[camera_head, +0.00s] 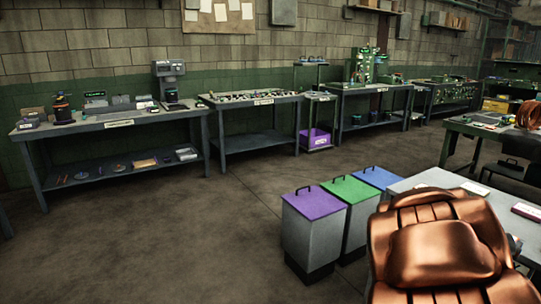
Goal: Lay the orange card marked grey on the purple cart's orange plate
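I cannot make out an orange card marked grey in the head view. A narrow wheeled-looking stand (320,97) with a purple bin (316,140) on its low shelf stands between two benches at the back; I cannot tell whether it is the purple cart, and no orange plate can be made out on it. A flat tan-orange piece (145,163) lies on the left bench's lower shelf, too small to read. My gripper's fingers do not show; a copper-coloured part of my arm fills the lower right and hides part of the near table.
Grey bins with purple (315,202), green (350,189) and blue (380,177) lids stand beside the near table (425,178). Benches (85,127) line the back wall. A white card-like piece (468,187) lies on the near table. The floor at left and centre is clear.

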